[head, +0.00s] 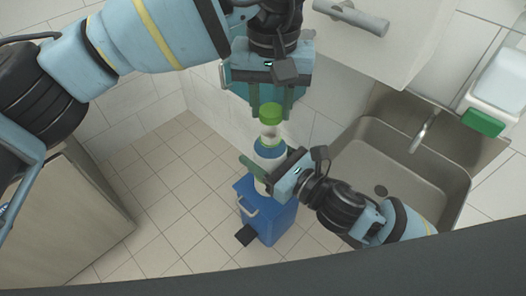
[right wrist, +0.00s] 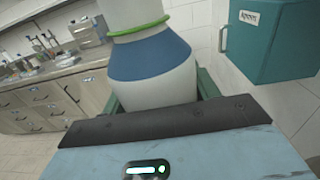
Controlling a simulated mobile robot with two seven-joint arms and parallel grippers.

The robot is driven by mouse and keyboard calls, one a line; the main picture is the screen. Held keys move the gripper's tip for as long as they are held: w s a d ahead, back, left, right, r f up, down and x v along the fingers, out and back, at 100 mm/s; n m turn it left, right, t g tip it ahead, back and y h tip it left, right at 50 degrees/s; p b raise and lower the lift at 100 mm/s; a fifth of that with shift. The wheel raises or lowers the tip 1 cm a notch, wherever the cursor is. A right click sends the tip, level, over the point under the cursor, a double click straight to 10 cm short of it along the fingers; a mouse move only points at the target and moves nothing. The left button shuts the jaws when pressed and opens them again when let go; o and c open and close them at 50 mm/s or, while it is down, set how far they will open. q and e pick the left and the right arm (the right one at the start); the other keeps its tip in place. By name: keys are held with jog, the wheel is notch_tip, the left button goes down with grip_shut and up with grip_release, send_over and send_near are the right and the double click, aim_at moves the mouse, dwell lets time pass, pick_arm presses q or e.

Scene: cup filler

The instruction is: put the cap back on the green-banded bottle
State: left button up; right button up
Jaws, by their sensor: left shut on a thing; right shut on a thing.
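A white bottle (head: 270,150) with a blue band and a thin green ring stands between the fingers of my right gripper (head: 272,172), which is shut on it. The right wrist view shows the bottle (right wrist: 152,88) close up, with its green ring (right wrist: 140,28) above the blue band; its top is out of that picture. My left gripper (head: 270,106) is shut on a green cap (head: 271,111). The cap is right above the bottle's neck in the head view. I cannot tell whether cap and neck touch.
A blue box (head: 270,214) with a handle is below the bottle near the tiled floor. A steel sink (head: 365,150) with a tap is at the right. In the right wrist view, a teal box (right wrist: 272,38) hangs at the right and a cluttered counter (right wrist: 50,65) is at the left.

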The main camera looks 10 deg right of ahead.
pick_arm(q)
jog(key=shift+f, duration=0.85)
jog(key=shift+f, duration=0.1)
jog(key=shift+f, duration=0.8)
jog(key=shift+f, duration=0.5)
dwell(0.3)
pick_arm(e)
grip_shut()
pick_arm(q)
jog(key=m, duration=1)
jog(key=shift+a, duration=0.1)
jog(key=o, duration=1)
